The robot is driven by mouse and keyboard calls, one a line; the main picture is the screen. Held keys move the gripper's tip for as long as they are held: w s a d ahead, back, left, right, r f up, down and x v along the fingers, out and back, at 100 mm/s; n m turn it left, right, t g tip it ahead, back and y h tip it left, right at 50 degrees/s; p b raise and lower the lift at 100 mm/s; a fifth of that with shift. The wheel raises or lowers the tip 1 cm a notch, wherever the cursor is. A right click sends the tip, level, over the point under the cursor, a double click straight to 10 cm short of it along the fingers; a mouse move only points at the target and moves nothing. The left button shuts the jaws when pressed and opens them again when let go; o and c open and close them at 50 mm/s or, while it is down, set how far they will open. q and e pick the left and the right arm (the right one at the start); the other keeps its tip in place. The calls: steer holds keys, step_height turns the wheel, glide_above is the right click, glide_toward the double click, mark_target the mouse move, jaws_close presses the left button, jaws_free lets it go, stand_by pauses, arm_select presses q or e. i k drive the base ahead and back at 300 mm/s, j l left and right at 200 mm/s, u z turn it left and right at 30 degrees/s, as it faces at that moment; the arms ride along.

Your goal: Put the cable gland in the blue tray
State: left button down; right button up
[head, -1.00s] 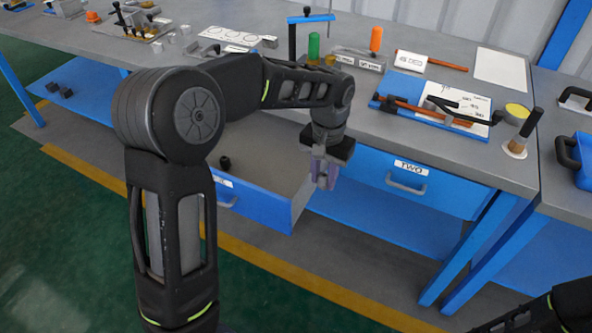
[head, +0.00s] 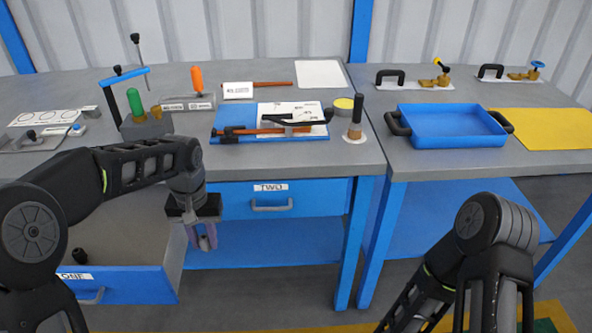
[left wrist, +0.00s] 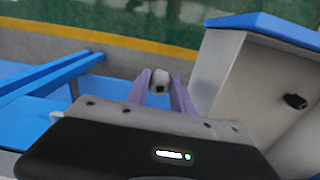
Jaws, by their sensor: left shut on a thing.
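My left gripper (head: 204,240) is shut on a small grey piece with a dark hole in its end, seen between the purple fingers in the left wrist view (left wrist: 160,82). It seems to be the cable gland, though the fingers hide much of it. The gripper points down, beside the open drawer and in front of the bench. The blue tray (head: 450,143) stands on the right bench, empty, with a black handle at each side. My right arm shows at lower right; its gripper is out of view.
The open drawer labelled ONE (head: 125,282) holds a dark small part (head: 80,256). Drawer TWO (head: 272,202) is shut. A blue board with tools (head: 225,138) and an upright dark-handled tool (head: 355,118) stand left of the tray. A yellow mat (head: 560,128) lies to its right.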

mark_target(422, 130)
steer(key=z, duration=1.55)
steer(key=i+l+z, duration=0.2)
steer(key=i, duration=0.5)
